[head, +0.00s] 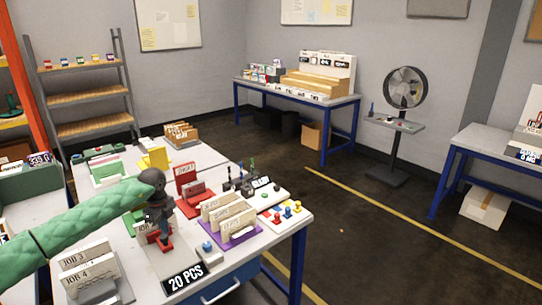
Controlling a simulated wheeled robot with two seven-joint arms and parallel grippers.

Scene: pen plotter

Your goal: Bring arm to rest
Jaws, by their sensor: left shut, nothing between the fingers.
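My left arm in its green sleeve (80,220) reaches in from the left over the worktable (225,258). My left gripper (158,232) points down at the middle of the table, and its fingers are shut with nothing between them. Something red shows at the fingertips; I cannot tell whether they touch it. My right gripper is out of view.
Close around the gripper stand a red holder (190,187), a purple tray of cards (232,232), job cards (88,272) and a "20 PCS" sign (185,279). Further off are a blue-legged table (350,101), a shelf (92,97) and a fan (405,88). The floor between is open.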

